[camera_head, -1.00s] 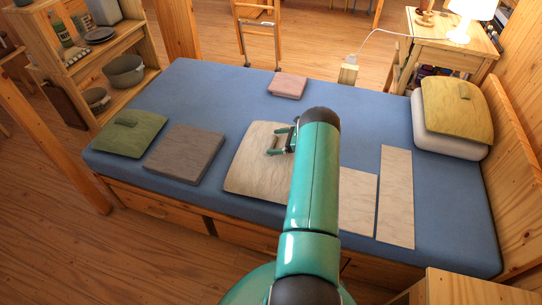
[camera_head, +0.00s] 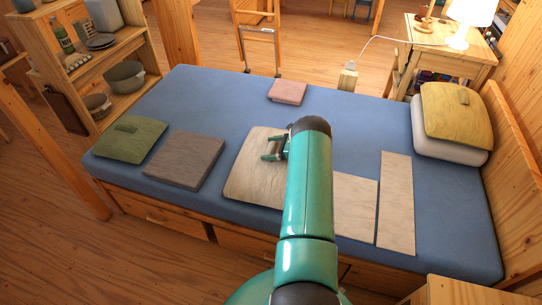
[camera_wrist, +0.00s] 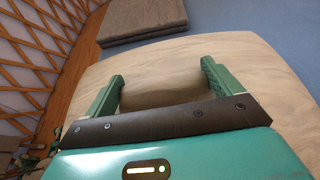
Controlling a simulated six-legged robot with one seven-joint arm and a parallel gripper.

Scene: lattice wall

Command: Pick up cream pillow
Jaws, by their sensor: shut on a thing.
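The cream pillow (camera_head: 250,182) lies on the blue bed, left of my arm; my arm hides its right part. My gripper (camera_head: 271,149) is over the pillow's upper part. In the wrist view the pillow (camera_wrist: 225,110) fills the middle. There the fingers of my gripper (camera_wrist: 162,80) stand on either side of a raised part of the pillow and are shut on it. The pillow looks flat on the bed, with no clear gap beneath it.
On the blue mattress (camera_head: 345,120) lie a grey-brown pad (camera_head: 185,158), a green pillow (camera_head: 130,138), a pink pad (camera_head: 287,91) and pale panels (camera_head: 396,200). A yellow pillow (camera_head: 457,110) rests on a white one at right.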

